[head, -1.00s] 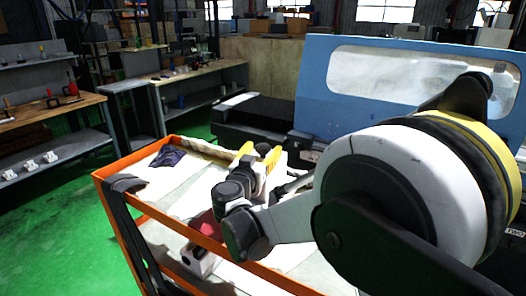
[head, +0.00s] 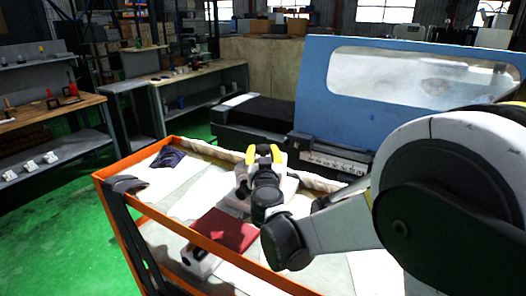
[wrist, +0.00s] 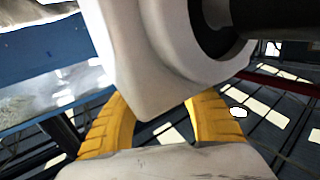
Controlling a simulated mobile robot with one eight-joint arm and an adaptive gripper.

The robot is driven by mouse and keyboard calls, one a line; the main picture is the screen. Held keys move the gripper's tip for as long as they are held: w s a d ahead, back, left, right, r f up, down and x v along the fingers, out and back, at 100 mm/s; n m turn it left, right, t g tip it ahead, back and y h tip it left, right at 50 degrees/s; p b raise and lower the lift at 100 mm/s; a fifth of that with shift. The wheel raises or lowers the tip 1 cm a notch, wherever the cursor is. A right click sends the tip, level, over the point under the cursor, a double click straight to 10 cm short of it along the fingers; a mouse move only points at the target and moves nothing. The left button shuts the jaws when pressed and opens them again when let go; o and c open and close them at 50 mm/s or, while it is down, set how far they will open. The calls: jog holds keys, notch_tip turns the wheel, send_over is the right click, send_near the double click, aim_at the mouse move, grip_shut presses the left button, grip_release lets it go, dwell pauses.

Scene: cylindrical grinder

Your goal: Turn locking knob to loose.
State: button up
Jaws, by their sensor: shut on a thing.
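My gripper (head: 263,156) is over the orange-framed cart in the head view, its two yellow fingers pointing away from me. They straddle a part of a white unit on the cart. In the wrist view the yellow fingers of my gripper (wrist: 160,108) pass behind a white block (wrist: 142,60) with a thick black cylinder (wrist: 262,22) at its right. My gripper is shut on a part of this unit. The fingertips and the part between them are hidden by the block, so I cannot make out the locking knob or how far it is turned.
The cart (head: 128,205) has an orange rim around its top. A dark red piece (head: 222,230) and a dark blue cloth (head: 168,158) lie on it. The blue machine cover (head: 320,90) stands behind to the right. Green floor (head: 60,235) is free at the left.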

jog(key=n+g+y, duration=0.1)
jog(key=n+y, duration=0.1)
jog(key=y, duration=0.2)
jog(key=n+g+y, duration=0.1)
jog(key=n+y, duration=0.2)
jog(key=y, duration=0.1)
jog(key=shift+d+n+y, duration=0.15)
jog(key=shift+n+y, duration=0.15)
jog(key=n+g+y, duration=0.5)
jog(key=y, duration=0.1)
jog(key=shift+w, duration=0.1)
jog(key=n+g+y+p, duration=0.1)
jog(key=n+g, duration=0.2)
jog(key=g, duration=0.1)
jog(key=n+g+y+p, duration=0.1)
jog(key=n+g+y, duration=0.1)
jog(key=g, duration=0.2)
jog(key=shift+n+y, duration=0.3)
jog(key=shift+n, duration=0.1)
jog(key=n+g+p, duration=0.1)
jog(key=n+g, duration=0.1)
jog(key=g, duration=0.1)
jog(key=n+g, duration=0.2)
jog(key=g, duration=0.2)
jog(key=shift+n+g+p, duration=0.3)
jog(key=shift+n+p, duration=0.1)
jog(key=shift+a+g, duration=0.2)
jog(key=shift+g, duration=0.1)
jog(key=o, duration=1.2)
jog(key=shift+r, duration=0.1)
